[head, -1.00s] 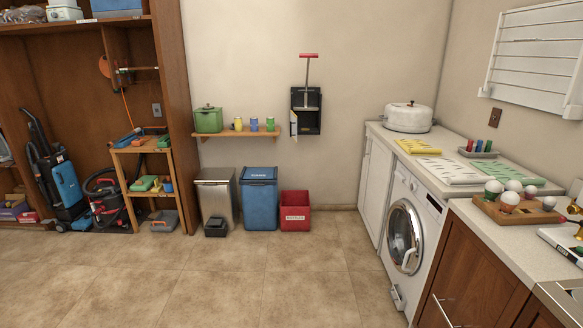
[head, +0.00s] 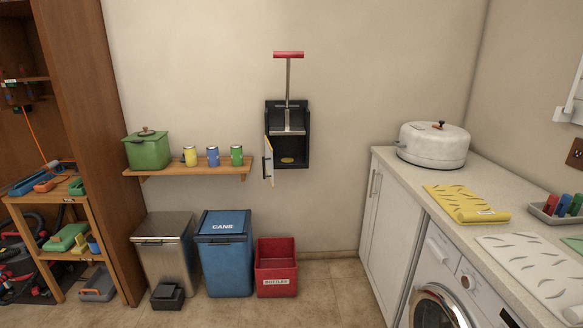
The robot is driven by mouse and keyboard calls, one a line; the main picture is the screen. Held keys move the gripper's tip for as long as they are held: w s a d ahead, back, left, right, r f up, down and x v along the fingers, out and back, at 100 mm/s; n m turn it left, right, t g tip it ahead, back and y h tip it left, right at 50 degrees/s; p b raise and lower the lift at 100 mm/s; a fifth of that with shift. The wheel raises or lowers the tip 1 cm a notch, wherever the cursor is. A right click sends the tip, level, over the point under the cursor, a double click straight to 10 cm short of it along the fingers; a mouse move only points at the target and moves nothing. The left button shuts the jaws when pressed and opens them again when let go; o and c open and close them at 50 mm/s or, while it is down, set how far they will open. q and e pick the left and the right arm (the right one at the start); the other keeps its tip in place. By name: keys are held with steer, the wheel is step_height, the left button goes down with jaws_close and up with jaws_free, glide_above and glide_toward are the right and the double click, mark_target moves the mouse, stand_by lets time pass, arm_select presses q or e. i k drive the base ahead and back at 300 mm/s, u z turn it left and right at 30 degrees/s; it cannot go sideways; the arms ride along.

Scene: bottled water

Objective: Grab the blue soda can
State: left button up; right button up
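The blue soda can (head: 213,156) stands upright on a small wooden wall shelf (head: 210,168), in the middle of a row of three cans. A yellow can (head: 190,156) is on its left and a green can (head: 237,155) on its right, each with a gap between. The cans are still well ahead of me, across the floor. Neither of my grippers shows in the head view.
A green lidded box (head: 147,151) is on the shelf's left end. Below stand a steel pedal bin (head: 163,255), a blue cans bin (head: 224,255) and a red bottles bin (head: 276,270). A black wall-mounted crusher (head: 290,140) hangs right of the shelf. Counters line the right.

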mark_target(214, 161)
steer(key=u, duration=0.1)
steer(key=i, duration=3)
steer(key=u, duration=0.1)
